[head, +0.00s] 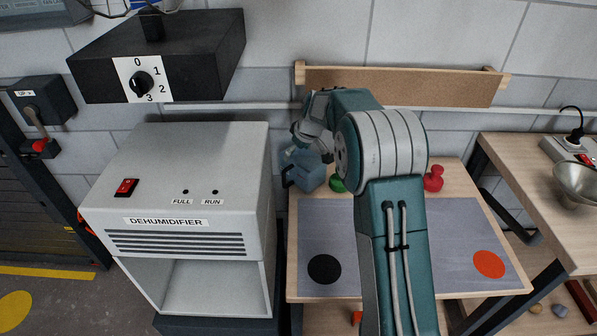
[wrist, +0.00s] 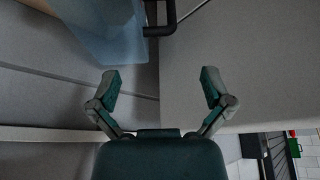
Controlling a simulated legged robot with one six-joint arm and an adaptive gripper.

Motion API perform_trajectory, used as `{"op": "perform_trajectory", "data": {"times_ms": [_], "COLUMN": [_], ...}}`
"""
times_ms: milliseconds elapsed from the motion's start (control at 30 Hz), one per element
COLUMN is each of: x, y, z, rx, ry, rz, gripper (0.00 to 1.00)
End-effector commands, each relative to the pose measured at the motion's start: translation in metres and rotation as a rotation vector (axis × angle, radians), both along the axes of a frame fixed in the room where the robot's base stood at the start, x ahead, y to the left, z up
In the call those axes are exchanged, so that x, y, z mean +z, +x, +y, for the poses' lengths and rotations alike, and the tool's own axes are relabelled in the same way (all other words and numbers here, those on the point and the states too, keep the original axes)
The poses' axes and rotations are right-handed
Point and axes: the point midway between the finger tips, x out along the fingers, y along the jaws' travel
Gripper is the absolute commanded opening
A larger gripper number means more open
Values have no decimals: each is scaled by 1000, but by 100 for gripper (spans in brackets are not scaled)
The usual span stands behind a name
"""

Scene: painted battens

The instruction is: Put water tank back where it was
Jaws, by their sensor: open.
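The water tank (head: 309,173), a translucent blue container with a dark handle, stands at the back left of the wooden table, close to the dehumidifier. My gripper (head: 305,140) is just above it in the head view, partly hidden by my own arm. In the wrist view, the tank (wrist: 103,30) is at the top left and its black handle (wrist: 160,28) at the top centre. My gripper (wrist: 160,82) is open and empty there, with the handle beyond the fingertips. The grey dehumidifier (head: 190,160) has an empty open bay (head: 215,288) low in its front.
A grey mat (head: 320,225) with a black disc (head: 324,269) and an orange disc (head: 489,264) covers the table's front. A green item (head: 337,185) and a red item (head: 433,179) stand behind it. A black box with a dial (head: 160,55) overhangs the dehumidifier.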

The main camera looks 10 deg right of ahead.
Motion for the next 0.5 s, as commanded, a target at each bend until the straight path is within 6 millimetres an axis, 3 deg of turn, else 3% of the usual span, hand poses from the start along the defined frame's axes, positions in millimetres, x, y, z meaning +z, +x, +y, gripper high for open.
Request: {"op": "perform_trajectory", "data": {"times_ms": [233, 500], "x": [-37, -60], "y": [12, 20], "z": [9, 11], "rx": [0, -1], "ry": [-2, -2], "rz": [2, 2], "gripper": [100, 100]}}
